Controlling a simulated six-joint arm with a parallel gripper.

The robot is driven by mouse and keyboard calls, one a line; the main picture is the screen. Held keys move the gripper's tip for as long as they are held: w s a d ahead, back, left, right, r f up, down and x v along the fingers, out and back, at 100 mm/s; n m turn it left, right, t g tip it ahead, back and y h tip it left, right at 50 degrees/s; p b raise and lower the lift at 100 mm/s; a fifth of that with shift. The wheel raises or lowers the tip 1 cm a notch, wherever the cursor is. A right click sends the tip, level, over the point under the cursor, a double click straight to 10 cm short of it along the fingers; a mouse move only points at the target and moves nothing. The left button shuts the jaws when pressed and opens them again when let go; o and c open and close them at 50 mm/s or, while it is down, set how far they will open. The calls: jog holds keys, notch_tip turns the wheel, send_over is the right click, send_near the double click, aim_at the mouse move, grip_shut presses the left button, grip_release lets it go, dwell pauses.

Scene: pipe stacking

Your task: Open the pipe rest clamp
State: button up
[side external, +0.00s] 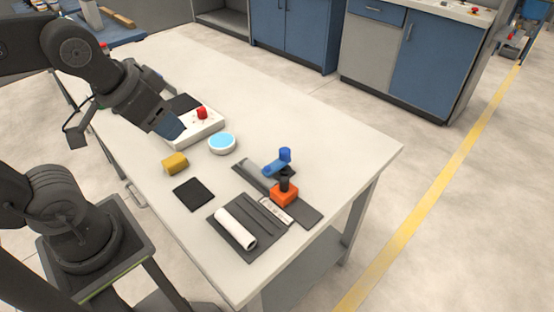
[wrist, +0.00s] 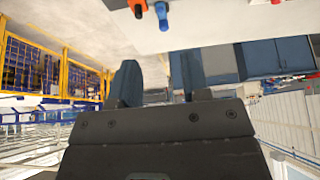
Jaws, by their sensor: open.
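The pipe rest clamp (side external: 284,195) is an orange block with a dark post, on a dark plate near the table's right end in the side external view. A blue lever (side external: 276,164) with an upright knob extends from it to the left. In the wrist view, an orange part (wrist: 138,7) and a blue part (wrist: 162,15) show at the top edge, cut off by the frame. My gripper (side external: 172,130) is above the white button box, well left of the clamp and apart from it. Its two blue fingers are spread and empty in the wrist view (wrist: 158,85).
A white pipe (side external: 235,229) lies on a dark tray (side external: 245,256) in front of the clamp. A yellow block (side external: 174,163), black square (side external: 193,194), blue-topped disc (side external: 222,143) and white box (side external: 207,131) with a red button stand left. The table's back is clear.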

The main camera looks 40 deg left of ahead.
jog(key=shift+o, duration=1.4)
jog(key=shift+w+r, duration=0.2)
jog(key=shift+w, duration=0.25)
jog(key=m+g, duration=0.2)
jog(key=g, duration=0.4)
send_over(285, 149)
notch_tip(285, 149, down, 11)
notch_tip(285, 149, down, 13)
jog(key=shift+d+f, duration=0.1)
jog(key=shift+f, duration=0.1)
grip_shut()
